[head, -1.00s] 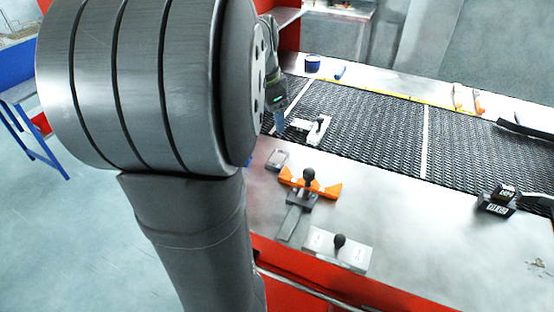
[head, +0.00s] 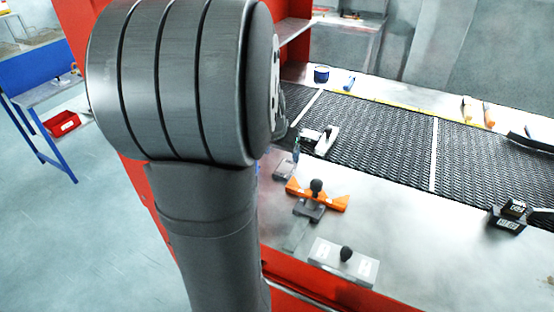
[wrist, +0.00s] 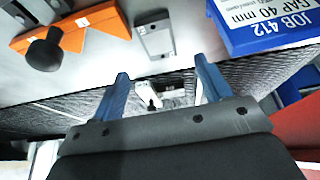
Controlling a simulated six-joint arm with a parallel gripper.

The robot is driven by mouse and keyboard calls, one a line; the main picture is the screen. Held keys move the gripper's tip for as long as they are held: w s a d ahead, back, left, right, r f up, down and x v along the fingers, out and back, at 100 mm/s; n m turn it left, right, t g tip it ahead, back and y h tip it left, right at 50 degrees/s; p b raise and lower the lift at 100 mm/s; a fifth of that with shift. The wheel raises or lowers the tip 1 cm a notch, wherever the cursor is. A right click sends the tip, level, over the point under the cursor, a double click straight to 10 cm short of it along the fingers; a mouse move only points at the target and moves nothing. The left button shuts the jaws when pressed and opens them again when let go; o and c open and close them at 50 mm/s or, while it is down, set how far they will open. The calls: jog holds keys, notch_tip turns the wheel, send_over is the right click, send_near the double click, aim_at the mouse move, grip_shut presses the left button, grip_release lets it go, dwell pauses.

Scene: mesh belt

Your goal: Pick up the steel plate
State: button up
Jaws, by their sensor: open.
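The steel plate looks to be the small grey rectangular piece (head: 284,170) on the metal table in front of the belt, close beside my arm. It also shows in the wrist view as a grey plate with small holes (wrist: 153,38) near the top centre. My gripper (wrist: 162,82) is open, with two blue fingers spread and nothing between them. The plate lies beyond the fingertips in the picture, apart from them. In the head view one blue finger shows just above and right of the plate; the rest of the gripper is hidden behind my arm.
An orange fixture with a black knob (head: 331,201) stands right of the plate. A light block with a black knob (head: 325,253) lies nearer. A white bracket (head: 327,141) lies on the mesh belt (head: 385,135).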

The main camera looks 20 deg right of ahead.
aim_at(285, 168)
jog(key=shift+x, duration=1.2)
jog(key=shift+s+x, duration=0.15)
jog(key=shift+x, duration=1.1)
jog(key=shift+s+x, duration=0.1)
jog(key=shift+x, duration=1.2)
jog(key=shift+a+f, duration=0.1)
jog(key=shift+a, duration=0.05)
jog(key=c, duration=1.3)
jog(key=shift+c, duration=0.5)
